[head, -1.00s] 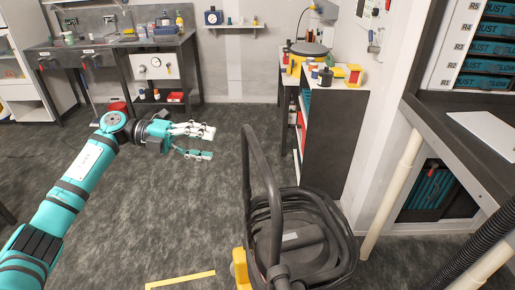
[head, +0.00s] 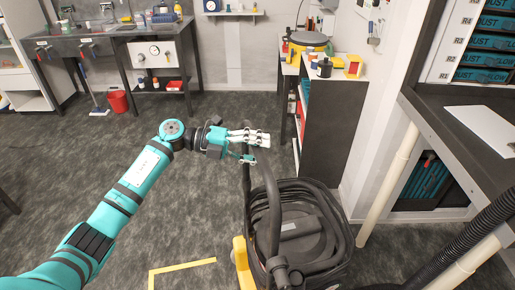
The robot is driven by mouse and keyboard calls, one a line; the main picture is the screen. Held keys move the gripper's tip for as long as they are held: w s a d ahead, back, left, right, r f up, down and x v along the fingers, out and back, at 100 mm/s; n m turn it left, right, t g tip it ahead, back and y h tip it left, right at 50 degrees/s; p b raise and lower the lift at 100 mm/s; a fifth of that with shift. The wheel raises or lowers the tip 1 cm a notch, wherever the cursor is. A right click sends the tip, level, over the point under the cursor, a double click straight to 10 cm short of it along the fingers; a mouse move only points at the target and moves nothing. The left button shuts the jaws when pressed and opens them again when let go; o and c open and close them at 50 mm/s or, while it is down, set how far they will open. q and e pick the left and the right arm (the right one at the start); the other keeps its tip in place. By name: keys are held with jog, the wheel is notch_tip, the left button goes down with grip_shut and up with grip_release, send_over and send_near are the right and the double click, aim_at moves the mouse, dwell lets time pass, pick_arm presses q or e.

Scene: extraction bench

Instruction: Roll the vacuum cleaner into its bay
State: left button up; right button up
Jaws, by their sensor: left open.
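The vacuum cleaner (head: 300,232) is black with yellow parts low on its left side and a hose coiled around its top. It stands on the dark floor at the lower middle. Its tall black push handle (head: 275,205) rises on its left side. My left gripper (head: 256,148) is open at the top of the handle, overlapping it in the picture and partly hiding it. I cannot tell whether the fingers touch the handle. Yellow tape (head: 185,267) marks a corner on the floor left of the vacuum cleaner. My right gripper is not in view.
A dark shelf unit (head: 332,125) stands just behind the vacuum cleaner. A bench (head: 450,140) with a pale pipe (head: 388,185) is close on the right. A red bucket (head: 118,102) stands by the back-left bench. The floor at left and middle is clear.

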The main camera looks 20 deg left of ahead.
pick_arm(q)
jog(key=shift+c, duration=1.4)
grip_shut()
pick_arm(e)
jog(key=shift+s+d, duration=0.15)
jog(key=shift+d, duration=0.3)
pick_arm(q)
jog(key=shift+a, duration=0.1)
